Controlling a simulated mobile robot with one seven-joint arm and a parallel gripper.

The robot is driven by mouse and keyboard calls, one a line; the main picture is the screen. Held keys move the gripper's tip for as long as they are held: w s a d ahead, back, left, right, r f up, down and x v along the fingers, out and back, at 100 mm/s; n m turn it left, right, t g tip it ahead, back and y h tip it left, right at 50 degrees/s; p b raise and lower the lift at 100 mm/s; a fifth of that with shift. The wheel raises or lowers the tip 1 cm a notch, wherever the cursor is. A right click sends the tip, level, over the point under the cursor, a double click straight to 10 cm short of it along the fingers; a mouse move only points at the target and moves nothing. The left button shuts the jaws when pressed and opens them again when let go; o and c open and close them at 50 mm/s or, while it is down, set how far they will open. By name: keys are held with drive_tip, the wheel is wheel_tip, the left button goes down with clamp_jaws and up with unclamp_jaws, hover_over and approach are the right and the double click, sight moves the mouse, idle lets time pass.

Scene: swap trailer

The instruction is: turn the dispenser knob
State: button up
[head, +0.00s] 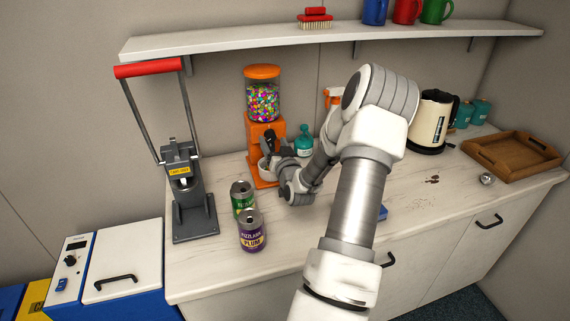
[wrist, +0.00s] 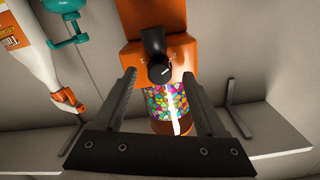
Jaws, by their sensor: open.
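The orange candy dispenser (head: 263,98) stands on the counter against the back wall, with a clear jar of coloured candies and an orange lid. Its black knob (wrist: 158,70) shows in the wrist view on the orange body, between and beyond my fingers. My gripper (wrist: 160,80) is open and empty, with one finger on each side of the knob. I cannot tell whether a finger touches it. A pale cup (head: 264,168) sits low at the dispenser's front, partly hidden.
A green can (head: 242,197) and a purple can (head: 252,232) stand in front of the dispenser. A grey press with a red handle (head: 148,70) stands left. A teal bottle (head: 304,142) and an orange-white spray bottle (head: 331,97) stand right. A shelf (head: 240,42) hangs above.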

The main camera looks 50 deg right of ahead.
drive_tip(key=b+v, duration=0.1)
drive_tip(key=v, duration=1.4)
drive_tip(key=shift+s+b, duration=0.2)
drive_tip(key=shift+b, duration=0.15)
drive_tip(key=w+a+r+n+g+y, duration=0.1)
drive_tip(key=w+a, duration=0.1)
drive_tip(key=w, duration=0.1)
drive_tip(key=w+a+r+n+g+y, duration=0.1)
drive_tip(key=w+a+r+n, duration=0.1)
drive_tip(key=w+a, duration=0.1)
drive_tip(key=w+a+r+n+y, duration=0.1)
drive_tip(key=w+a+r+n, duration=0.1)
drive_tip(key=w, duration=0.1)
drive_tip(key=shift+w+a+g, duration=0.25)
drive_tip(key=shift+g, duration=0.15)
drive_tip(key=w+a+r+n+g+y, duration=0.1)
drive_tip(key=a+r+n+y, duration=0.1)
drive_tip(key=a+r, duration=0.8)
drive_tip(key=s+a+g+y, duration=0.2)
drive_tip(key=s+a, duration=0.4)
drive_tip(key=a, duration=0.5)
drive_tip(key=s+a+f+n+g+y, duration=0.1)
drive_tip(key=s+a+g, duration=0.1)
drive_tip(key=s, duration=0.5)
drive_tip(key=s+a+f+g, duration=0.1)
drive_tip(key=s+a+g, duration=0.1)
drive_tip(key=s, duration=0.6)
drive_tip(key=shift+s+a+n+y, duration=0.25)
drive_tip(key=shift+a+n+y, duration=0.15)
drive_tip(key=shift+a, duration=0.5)
